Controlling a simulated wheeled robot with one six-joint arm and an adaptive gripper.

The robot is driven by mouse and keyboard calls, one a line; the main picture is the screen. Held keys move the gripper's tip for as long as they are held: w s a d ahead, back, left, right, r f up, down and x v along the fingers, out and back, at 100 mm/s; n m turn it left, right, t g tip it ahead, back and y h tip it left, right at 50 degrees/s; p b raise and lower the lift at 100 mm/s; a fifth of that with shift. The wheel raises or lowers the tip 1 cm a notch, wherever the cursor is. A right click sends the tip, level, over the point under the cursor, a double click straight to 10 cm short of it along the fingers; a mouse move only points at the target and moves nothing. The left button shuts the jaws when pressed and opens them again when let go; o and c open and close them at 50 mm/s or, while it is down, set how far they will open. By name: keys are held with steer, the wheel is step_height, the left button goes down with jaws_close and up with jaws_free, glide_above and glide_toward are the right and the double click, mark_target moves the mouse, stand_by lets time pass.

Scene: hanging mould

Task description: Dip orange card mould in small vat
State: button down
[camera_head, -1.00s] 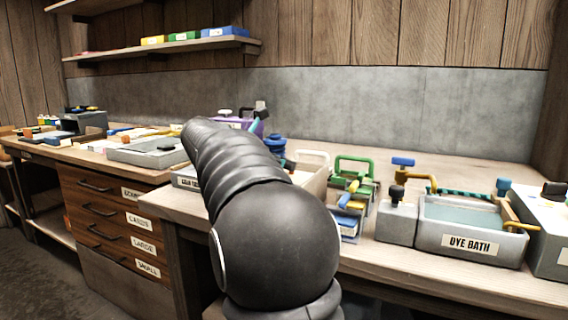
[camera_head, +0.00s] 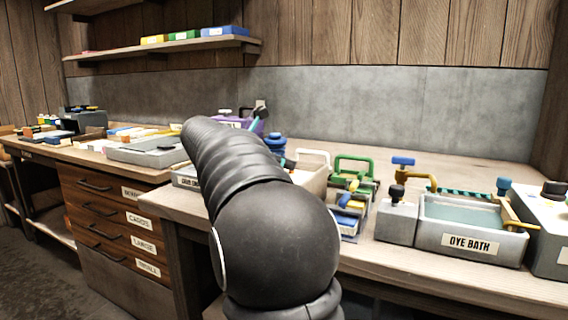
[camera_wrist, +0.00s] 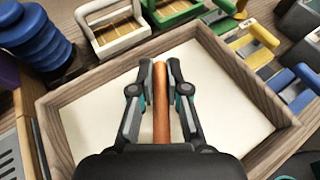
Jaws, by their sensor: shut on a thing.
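My gripper (camera_wrist: 160,90) is shut on an orange-brown bar (camera_wrist: 161,105), seen from above in the wrist view. The bar looks like the handle of the orange mould; the mould's body cannot be made out. The gripper is over a wooden-walled vat with a pale, off-white filling; its rim shows in the wrist view (camera_wrist: 240,72) and its side in the head view (camera_head: 316,183). I cannot tell whether anything held touches the filling. In the head view my arm hides the gripper and part of the vat.
A white-handled mould (camera_wrist: 110,28), a green one (camera_wrist: 172,10), a yellow one (camera_wrist: 250,48) and a blue one (camera_wrist: 293,88) stand close around the vat. A stacked blue object (camera_wrist: 35,38) stands at its left. A dye bath (camera_head: 470,250) is farther right.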

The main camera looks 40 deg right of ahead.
steer(key=shift+r+p, duration=2.5)
steer(key=shift+r, duration=1.75)
